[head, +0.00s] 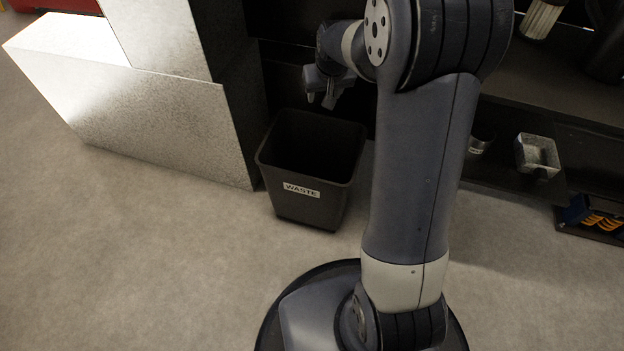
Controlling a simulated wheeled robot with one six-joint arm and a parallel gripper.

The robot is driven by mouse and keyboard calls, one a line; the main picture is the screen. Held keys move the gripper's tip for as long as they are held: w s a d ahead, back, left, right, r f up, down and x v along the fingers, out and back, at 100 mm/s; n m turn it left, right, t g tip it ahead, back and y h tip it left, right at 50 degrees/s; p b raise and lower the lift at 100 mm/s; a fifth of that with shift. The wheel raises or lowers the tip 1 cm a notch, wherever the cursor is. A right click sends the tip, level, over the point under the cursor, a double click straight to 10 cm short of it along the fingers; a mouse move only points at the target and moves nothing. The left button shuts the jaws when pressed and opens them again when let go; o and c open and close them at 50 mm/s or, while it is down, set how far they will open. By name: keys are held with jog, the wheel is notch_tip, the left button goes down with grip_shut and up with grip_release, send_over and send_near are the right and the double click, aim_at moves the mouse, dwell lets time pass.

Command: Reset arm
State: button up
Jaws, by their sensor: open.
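My arm rises from the lower middle of the head view and bends at the top. My gripper (328,97) hangs beyond it, above the back part of a dark waste bin (300,205). Its fingers are small and dark in this view, spread apart, with nothing seen between them. The bin stands upright on the floor, with a white label reading WASTE. The part of its inside that I see is dark, and I make out nothing in it.
A pale metal cabinet (150,115) stands left of the bin. At right, a dark shelf (545,105) holds a white filter-like cylinder (541,18). The floor (130,260) at left is clear.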

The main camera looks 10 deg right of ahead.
jog(key=shift+f, duration=0.15)
jog(key=b+x, duration=0.4)
jog(key=x, duration=0.6)
jog(key=shift+w+r+p, duration=0.1)
jog(key=shift+r+p, duration=2.2)
jog(key=shift+r, duration=0.25)
